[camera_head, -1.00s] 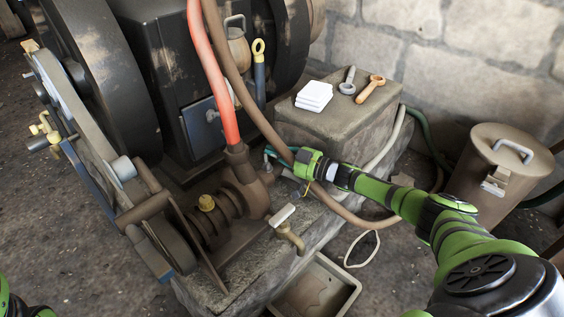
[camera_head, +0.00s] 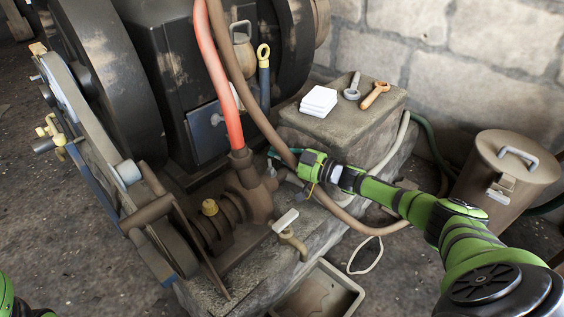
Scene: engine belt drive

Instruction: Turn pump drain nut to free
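The brown, rusty pump (camera_head: 250,196) sits on the stone base below the engine, with a red hose and a brown hose rising beside each other above it. I cannot tell which part is the drain nut. My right gripper (camera_head: 276,157) reaches in from the right to the pump's right side, behind the brown hose. Its teal-coloured tips are small and partly hidden, so I cannot tell if they touch or grip anything. Of my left arm only a green piece shows at the lower left.
A stone block (camera_head: 345,128) carries white cloths (camera_head: 319,101), a grey wrench (camera_head: 352,88) and an orange wrench (camera_head: 375,95). A tap (camera_head: 289,232) and a shallow tray (camera_head: 352,292) are in front. A lidded metal can (camera_head: 505,175) stands right. The brown hose crosses my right arm's area.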

